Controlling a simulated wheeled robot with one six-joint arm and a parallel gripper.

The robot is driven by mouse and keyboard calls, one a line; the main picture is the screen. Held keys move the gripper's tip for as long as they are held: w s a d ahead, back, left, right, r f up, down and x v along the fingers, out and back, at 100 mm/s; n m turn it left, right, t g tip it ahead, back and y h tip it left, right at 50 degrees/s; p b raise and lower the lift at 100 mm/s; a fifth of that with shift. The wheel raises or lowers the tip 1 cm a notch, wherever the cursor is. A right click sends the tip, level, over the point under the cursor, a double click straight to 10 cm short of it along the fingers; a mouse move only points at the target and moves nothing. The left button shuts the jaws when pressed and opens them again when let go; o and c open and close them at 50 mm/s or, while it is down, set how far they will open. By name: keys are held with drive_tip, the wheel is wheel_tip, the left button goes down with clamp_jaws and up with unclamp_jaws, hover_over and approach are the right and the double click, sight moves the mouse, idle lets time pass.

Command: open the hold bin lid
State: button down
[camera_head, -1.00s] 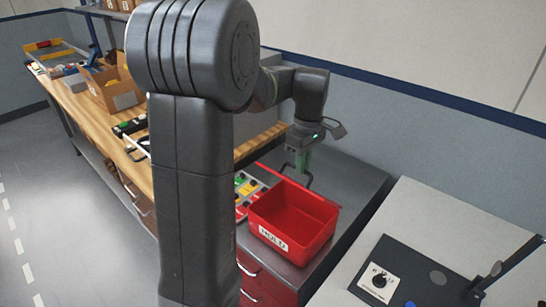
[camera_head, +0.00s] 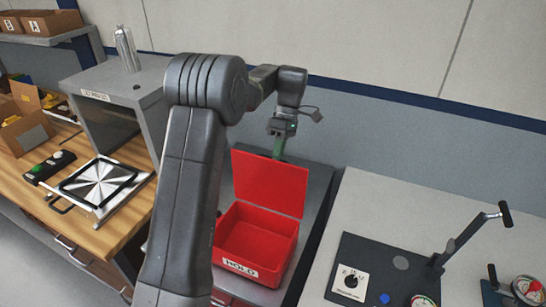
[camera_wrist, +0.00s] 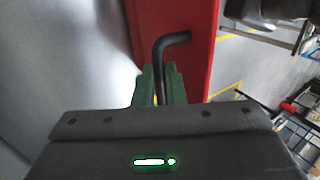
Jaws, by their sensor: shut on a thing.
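The red hold bin (camera_head: 240,266), with a white HOLD label on its front, stands on a grey cabinet top. Its red lid (camera_head: 270,184) stands up at the back edge, its inner face towards the head camera, so the bin's inside shows. My gripper (camera_head: 279,146) is at the lid's top edge, partly behind it. In the wrist view my gripper's green fingers (camera_wrist: 160,85) are shut on the black bent handle (camera_wrist: 172,42) of the lid, with the red lid panel (camera_wrist: 195,75) beside it. The handle is hidden in the head view.
A grey box (camera_head: 115,100) with a metal bottle on top stands left on the wooden bench. A light table (camera_head: 400,205) at right holds a dark plate (camera_head: 375,265) with a lever (camera_head: 465,240). Grey wall lies close behind the bin.

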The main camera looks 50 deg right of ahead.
drive_tip(key=shift+w+d+f+y, duration=0.2)
drive_tip(key=shift+d+f+y, duration=0.3)
drive_tip(key=shift+d+f, duration=0.15)
drive_tip(key=c, duration=1.5)
unclamp_jaws()
drive_tip(key=shift+r, duration=0.1)
drive_tip(key=shift+r, duration=0.15)
